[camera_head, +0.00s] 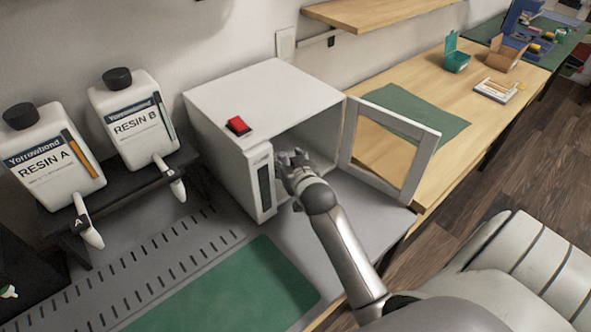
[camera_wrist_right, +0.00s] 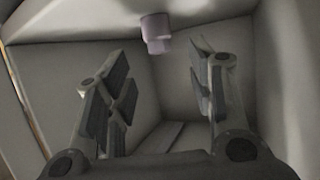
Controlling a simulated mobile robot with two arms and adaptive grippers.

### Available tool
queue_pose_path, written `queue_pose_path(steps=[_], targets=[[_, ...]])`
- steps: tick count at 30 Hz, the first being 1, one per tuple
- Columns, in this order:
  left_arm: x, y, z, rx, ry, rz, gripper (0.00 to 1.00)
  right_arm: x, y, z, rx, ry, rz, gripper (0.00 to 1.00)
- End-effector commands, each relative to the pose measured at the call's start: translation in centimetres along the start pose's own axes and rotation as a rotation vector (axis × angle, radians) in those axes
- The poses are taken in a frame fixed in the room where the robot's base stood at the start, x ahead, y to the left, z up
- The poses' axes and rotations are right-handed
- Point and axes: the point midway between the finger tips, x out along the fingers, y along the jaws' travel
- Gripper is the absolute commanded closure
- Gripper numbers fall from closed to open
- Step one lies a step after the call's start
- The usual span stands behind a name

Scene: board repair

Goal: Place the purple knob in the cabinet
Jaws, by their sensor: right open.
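The white cabinet (camera_head: 262,92) stands on the grey bench with its framed door (camera_head: 428,165) swung open to the right. My right gripper (camera_head: 291,160) reaches through the opening into the cabinet. In the right wrist view my right gripper (camera_wrist_right: 163,85) is open, with its two fingers apart and nothing between the pads. The small pale purple knob (camera_wrist_right: 156,34) shows beyond the fingertips, inside the cabinet near the top of that view. It looks apart from the fingers; I cannot tell its exact support. The knob is hidden in the head view. My left gripper is not in view.
A red switch (camera_head: 238,125) sits on the cabinet's top. Two resin bottles (camera_head: 55,165) stand on a black rack at left. A green mat (camera_head: 235,295) lies in front. The wooden bench (camera_head: 440,80) at right holds small boxes at its far end.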

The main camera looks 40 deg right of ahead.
Motion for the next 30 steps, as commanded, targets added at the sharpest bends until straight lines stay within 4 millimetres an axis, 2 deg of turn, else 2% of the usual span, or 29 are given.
queue_pose_path(steps=[6,12,18,30], targets=[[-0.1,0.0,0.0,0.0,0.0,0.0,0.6,-4.0,0.0,0.1,0.0,-0.001,0.0,0.51],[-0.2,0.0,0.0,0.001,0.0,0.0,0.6,-6.6,0.0,0.0,-0.001,-0.001,0.001,0.51],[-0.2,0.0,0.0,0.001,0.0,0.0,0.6,-7.6,0.0,0.0,-0.001,-0.001,0.001,0.51],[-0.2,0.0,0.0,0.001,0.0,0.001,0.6,-7.7,0.0,0.0,0.0,-0.001,0.001,0.51]])
